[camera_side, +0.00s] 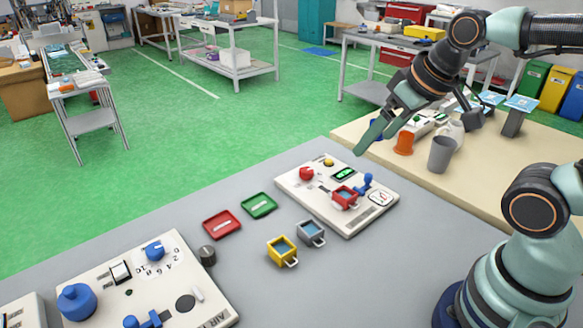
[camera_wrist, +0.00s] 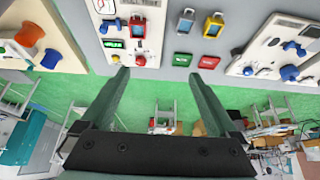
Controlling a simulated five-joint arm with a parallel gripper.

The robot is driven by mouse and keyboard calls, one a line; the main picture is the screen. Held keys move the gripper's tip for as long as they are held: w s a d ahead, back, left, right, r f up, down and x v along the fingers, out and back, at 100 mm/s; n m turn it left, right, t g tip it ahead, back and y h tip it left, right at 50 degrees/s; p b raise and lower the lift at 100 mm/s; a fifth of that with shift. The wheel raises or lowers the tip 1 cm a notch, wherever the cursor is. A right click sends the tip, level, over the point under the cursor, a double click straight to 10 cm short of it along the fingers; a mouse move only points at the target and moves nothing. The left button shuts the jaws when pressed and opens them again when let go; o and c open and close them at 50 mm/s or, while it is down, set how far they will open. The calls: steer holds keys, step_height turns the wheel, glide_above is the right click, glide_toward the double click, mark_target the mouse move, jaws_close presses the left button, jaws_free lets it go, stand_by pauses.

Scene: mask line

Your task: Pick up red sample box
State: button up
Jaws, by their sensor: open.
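The red sample box (camera_side: 344,197) is a small open box with a handle. It sits on the white panel (camera_side: 322,211), beside a blue lever, in the side view. It also shows near the top of the wrist view (camera_wrist: 136,28). My gripper (camera_side: 372,142) is above the far right part of that panel, clear of the box. In the wrist view my gripper (camera_wrist: 160,76) has its two fingers wide apart with nothing between them.
A grey box (camera_side: 311,234) and a yellow box (camera_side: 282,251) stand beside the panel. A red tray (camera_side: 222,224) and a green tray (camera_side: 259,205) lie further left. A second panel (camera_side: 190,275) is front left. A beige table (camera_side: 480,170) holds cups at right.

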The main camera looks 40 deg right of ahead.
steer(key=n, duration=0.1)
steer(key=n+g, duration=0.6)
steer(key=n, duration=1.1)
glide_above(346, 191)
step_height(346, 191, down, 9)
step_height(346, 191, down, 12)
steer(key=shift+s+f, duration=0.1)
steer(key=shift+f, duration=0.05)
jaws_close()
steer(key=shift+r, duration=0.2)
